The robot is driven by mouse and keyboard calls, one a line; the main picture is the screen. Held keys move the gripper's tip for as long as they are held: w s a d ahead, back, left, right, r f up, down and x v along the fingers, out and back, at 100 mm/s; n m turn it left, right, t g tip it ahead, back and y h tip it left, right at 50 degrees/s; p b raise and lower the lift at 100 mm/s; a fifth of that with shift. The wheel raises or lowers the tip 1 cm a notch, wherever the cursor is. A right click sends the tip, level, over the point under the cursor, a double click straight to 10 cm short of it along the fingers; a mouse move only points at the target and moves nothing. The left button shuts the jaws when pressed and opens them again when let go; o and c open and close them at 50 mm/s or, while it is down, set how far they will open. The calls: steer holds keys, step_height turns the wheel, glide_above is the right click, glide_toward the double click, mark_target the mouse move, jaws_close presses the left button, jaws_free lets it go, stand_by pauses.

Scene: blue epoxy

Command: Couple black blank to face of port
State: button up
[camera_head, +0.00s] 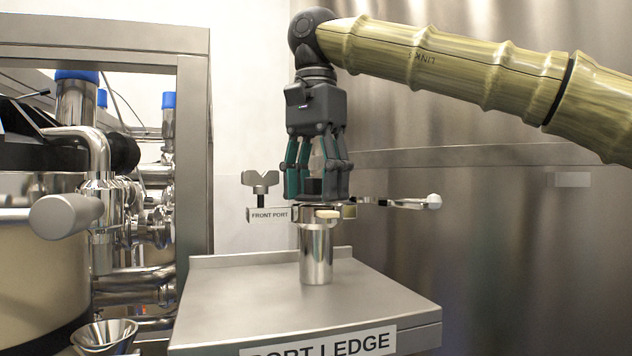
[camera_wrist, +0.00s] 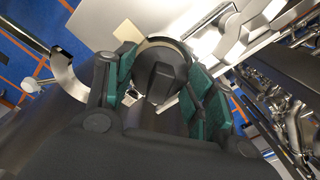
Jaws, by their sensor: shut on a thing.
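The port (camera_head: 316,258) is a short upright steel tube on the ledge, labelled FRONT PORT on a tag (camera_head: 269,215) at its left. My gripper (camera_head: 318,190) points straight down over it, its fingers shut on the black blank. The blank (camera_head: 314,186) shows as a dark block between the fingers; in the wrist view its dark grip (camera_wrist: 160,78) stands between the green pads (camera_wrist: 200,90). The blank is at or just above the port's mouth; I cannot tell whether they touch. The fingers hide part of the blank's edge.
An opened metal clamp sits around the port's top, with a wing nut (camera_head: 260,180) at left and an arm (camera_head: 400,203) reaching right. The steel ledge (camera_head: 385,300) is otherwise clear. Pipes and a vessel (camera_head: 40,285) crowd the left; a steel wall (camera_head: 500,240) stands behind.

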steer(key=shift+f, duration=0.4)
steer(key=shift+r+p, duration=0.55)
steer(key=shift+p, duration=0.2)
stand_by(0.7)
steer(key=shift+f, duration=0.45)
stand_by(1.2)
steer(key=shift+r, duration=0.4)
steer(key=shift+f, duration=0.55)
stand_by(1.2)
steer(key=shift+r, duration=0.15)
steer(key=shift+r, duration=0.35)
